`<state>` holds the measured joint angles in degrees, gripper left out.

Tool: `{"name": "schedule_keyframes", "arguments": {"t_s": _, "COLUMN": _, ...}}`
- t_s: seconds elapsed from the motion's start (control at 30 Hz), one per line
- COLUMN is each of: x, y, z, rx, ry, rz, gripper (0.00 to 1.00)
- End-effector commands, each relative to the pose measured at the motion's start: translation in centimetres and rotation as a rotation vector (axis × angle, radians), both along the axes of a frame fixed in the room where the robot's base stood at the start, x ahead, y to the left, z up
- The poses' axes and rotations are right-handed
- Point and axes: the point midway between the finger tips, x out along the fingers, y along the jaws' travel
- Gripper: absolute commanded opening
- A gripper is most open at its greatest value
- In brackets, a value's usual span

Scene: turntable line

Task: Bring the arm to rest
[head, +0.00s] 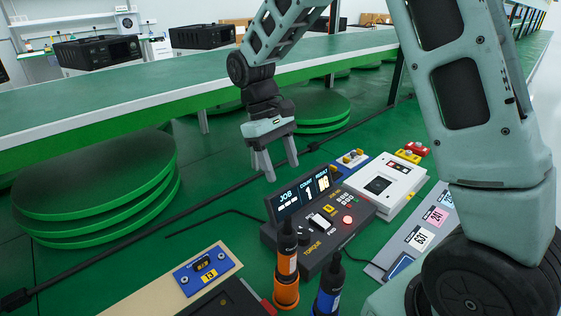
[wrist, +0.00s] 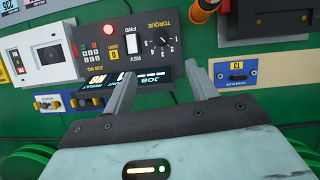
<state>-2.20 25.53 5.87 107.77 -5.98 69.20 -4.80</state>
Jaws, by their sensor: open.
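My gripper (head: 276,168) hangs from my arm above the green floor, left of the torque controller and pointing down. Its two fingers are apart with nothing between them. In the wrist view my gripper (wrist: 164,88) shows both grey fingers spread, with the black torque controller (wrist: 127,42) beyond them. The controller (head: 345,226) has a lit display reading JOB and COUNT, a knob and a red lit button.
An orange driver (head: 286,278) and a blue driver (head: 329,289) stand in front of the controller. A white box (head: 384,187) is right of it; a blue block marked 13 (head: 205,271) lies left. A green-topped conveyor (head: 150,84) and stacked green discs (head: 95,200) stand behind.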

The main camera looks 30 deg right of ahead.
Motion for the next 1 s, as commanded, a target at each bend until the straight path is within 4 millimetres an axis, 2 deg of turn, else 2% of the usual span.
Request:
{"name": "schedule_keyframes", "arguments": {"t_s": 0.4, "x": -0.1, "y": 0.1, "z": 0.0, "rx": 0.001, "ry": -0.002, "rz": 0.002, "gripper": 0.57}}
{"name": "schedule_keyframes", "arguments": {"t_s": 0.47, "x": -0.4, "y": 0.7, "z": 0.2, "rx": 0.007, "ry": -0.011, "rz": 0.012, "gripper": 0.57}}
{"name": "schedule_keyframes", "arguments": {"t_s": 0.53, "x": -1.6, "y": 2.5, "z": 0.6, "rx": 0.026, "ry": -0.035, "rz": 0.041, "gripper": 0.57}}
{"name": "schedule_keyframes", "arguments": {"t_s": 0.57, "x": -2.3, "y": 3.6, "z": 0.8, "rx": 0.037, "ry": -0.052, "rz": 0.059, "gripper": 0.57}}
{"name": "schedule_keyframes", "arguments": {"t_s": 0.67, "x": -6.2, "y": 7.8, "z": 1.6, "rx": 0.086, "ry": -0.120, "rz": 0.135, "gripper": 0.57}}
{"name": "schedule_keyframes", "arguments": {"t_s": 0.7, "x": -8.2, "y": 9.5, "z": 1.8, "rx": 0.107, "ry": -0.150, "rz": 0.169, "gripper": 0.57}}
{"name": "schedule_keyframes", "arguments": {"t_s": 0.8, "x": -13.1, "y": 12.6, "z": 2.0, "rx": 0.155, "ry": -0.224, "rz": 0.248, "gripper": 0.57}}
{"name": "schedule_keyframes", "arguments": {"t_s": 0.9, "x": -17.3, "y": 14.1, "z": 1.9, "rx": 0.191, "ry": -0.284, "rz": 0.307, "gripper": 0.57}}
{"name": "schedule_keyframes", "arguments": {"t_s": 1.0, "x": -20.3, "y": 14.7, "z": 1.5, "rx": 0.215, "ry": -0.331, "rz": 0.350, "gripper": 0.57}}
